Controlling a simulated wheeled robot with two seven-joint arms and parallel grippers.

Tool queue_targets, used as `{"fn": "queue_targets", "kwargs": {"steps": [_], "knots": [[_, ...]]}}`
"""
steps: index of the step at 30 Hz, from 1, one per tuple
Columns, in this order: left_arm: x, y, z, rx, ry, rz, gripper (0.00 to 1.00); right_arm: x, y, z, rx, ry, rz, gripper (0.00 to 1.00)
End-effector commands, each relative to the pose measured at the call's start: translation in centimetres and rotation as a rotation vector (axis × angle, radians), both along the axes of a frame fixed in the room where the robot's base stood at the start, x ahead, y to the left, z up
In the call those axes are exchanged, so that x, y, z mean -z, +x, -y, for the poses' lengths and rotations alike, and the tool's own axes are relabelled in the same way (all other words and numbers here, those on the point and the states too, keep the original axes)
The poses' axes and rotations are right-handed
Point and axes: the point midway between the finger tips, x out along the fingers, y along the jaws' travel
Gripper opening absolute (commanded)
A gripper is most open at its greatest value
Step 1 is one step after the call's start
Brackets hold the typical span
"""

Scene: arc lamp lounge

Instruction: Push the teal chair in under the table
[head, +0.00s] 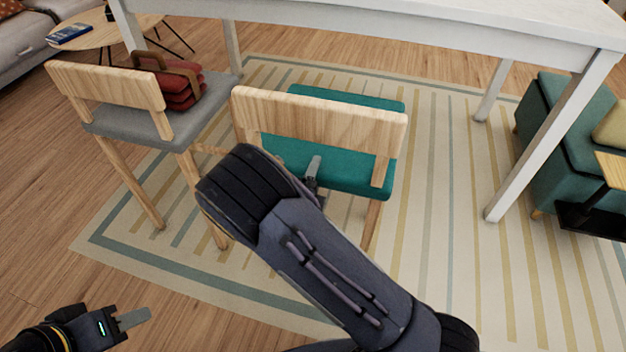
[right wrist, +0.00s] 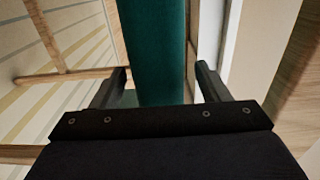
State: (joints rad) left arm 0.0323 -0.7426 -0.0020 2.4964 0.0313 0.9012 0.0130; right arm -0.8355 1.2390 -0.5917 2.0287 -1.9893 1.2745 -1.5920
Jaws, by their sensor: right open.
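The teal chair (head: 350,170) stands upright on the striped rug, its pale wooden backrest towards me and its seat towards the white table (head: 420,14). How far the seat reaches under the tabletop is hard to tell. My right gripper (head: 314,168) is at the chair's near side, below the backrest, partly hidden by my own arm. In the right wrist view it is open (right wrist: 163,78), with the teal seat (right wrist: 158,45) between and beyond its fingers; contact cannot be told. My left gripper (head: 133,318) is low at the left, away from the chair, with one finger visible.
A grey-seated chair (head: 125,120) with a red bag (head: 175,80) stands close on the left. A table leg (head: 550,150) and a green bench (head: 575,130) are on the right. The rug (head: 450,230) is clear between the teal chair and that leg.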

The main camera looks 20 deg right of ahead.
Motion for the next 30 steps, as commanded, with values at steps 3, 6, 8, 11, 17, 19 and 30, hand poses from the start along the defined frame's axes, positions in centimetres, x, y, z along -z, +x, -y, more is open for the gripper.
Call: {"fn": "queue_targets", "kwargs": {"steps": [3,6,8,11,17,19,30], "knots": [[0.01,0.00,0.01,0.000,0.000,0.000,0.36,0.01,-0.02,-0.02,0.000,0.000,0.000,0.61],[0.01,0.00,0.01,0.000,0.000,0.000,0.36,0.01,-0.03,-0.02,0.000,0.000,0.000,0.48],[0.01,0.00,0.01,0.000,0.000,0.000,0.36,0.00,-0.03,-0.03,0.000,0.000,0.000,0.40],[0.00,0.00,0.00,0.000,0.000,0.000,0.36,-0.01,-0.03,-0.03,0.000,0.000,0.000,0.27],[0.00,0.00,0.00,0.000,0.000,0.000,0.36,-0.04,-0.04,-0.04,0.000,-0.001,0.001,0.01],[-0.01,0.00,0.00,0.000,0.000,0.000,0.36,-0.05,-0.04,-0.04,0.000,-0.001,0.001,0.00],[0.49,0.01,0.00,0.000,0.000,0.000,0.36,0.46,-0.04,-0.04,0.000,0.000,0.001,0.00]]}}
